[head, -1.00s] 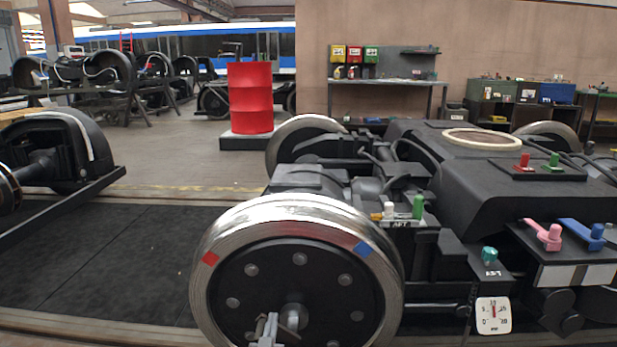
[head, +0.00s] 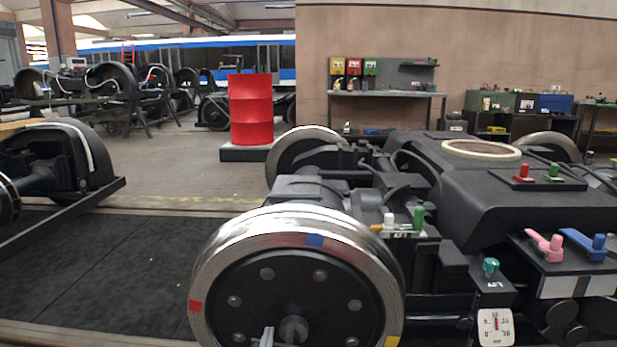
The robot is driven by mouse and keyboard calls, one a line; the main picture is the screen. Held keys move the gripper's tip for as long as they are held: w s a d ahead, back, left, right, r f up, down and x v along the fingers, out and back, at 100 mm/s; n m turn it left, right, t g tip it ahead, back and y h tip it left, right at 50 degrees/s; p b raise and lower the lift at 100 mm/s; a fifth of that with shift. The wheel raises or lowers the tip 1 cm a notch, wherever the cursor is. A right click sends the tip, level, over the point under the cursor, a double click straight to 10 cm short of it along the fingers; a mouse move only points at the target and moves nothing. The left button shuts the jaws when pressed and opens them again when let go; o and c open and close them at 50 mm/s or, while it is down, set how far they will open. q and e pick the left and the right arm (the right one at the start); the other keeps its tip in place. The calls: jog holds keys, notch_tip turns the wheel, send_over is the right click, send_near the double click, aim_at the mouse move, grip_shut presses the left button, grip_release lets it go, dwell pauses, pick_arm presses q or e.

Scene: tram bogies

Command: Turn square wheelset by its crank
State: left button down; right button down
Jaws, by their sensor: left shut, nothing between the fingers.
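The near wheel of the wheelset (head: 377,267) stands upright at lower centre in the head view, with a bright steel rim and a dark bolted disc. Square paint marks sit on it: blue at the top, red at the left, yellow at the lower right. The round hub (head: 293,328) sticks out of the disc. My left gripper (head: 267,338) is at the bottom edge, just left of the hub, and looks shut and empty. I cannot make out the crank; it may be below the frame. My right gripper is not in view.
The dark bogie frame (head: 480,190) fills the right, with pink (head: 545,245) and blue (head: 585,243) levers, a teal knob (head: 490,266) and a white gauge (head: 495,327). A red drum (head: 250,110) stands behind. Dark floor to the left of the wheel is clear.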

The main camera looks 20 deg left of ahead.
aim_at(258, 343)
pick_arm(q)
jog(key=shift+s+a+f+b, duration=0.25)
jog(key=shift+a+f+b, duration=0.3)
jog(key=shift+a+f, duration=0.3)
dwell(1.1)
jog(key=shift+s+a+f+b, duration=0.15)
jog(key=shift+a+f+b, duration=0.25)
jog(key=shift+f+b, duration=0.25)
jog(key=shift+s+a+f+b, duration=0.1)
jog(key=shift+a+f+b, duration=0.3)
jog(key=shift+f, duration=0.4)
dwell(0.8)
jog(key=shift+d+r+p, duration=0.15)
jog(key=shift+r+p, duration=0.15)
dwell(0.3)
jog(key=v, duration=0.7)
jog(key=shift+r, duration=0.1)
dwell(0.4)
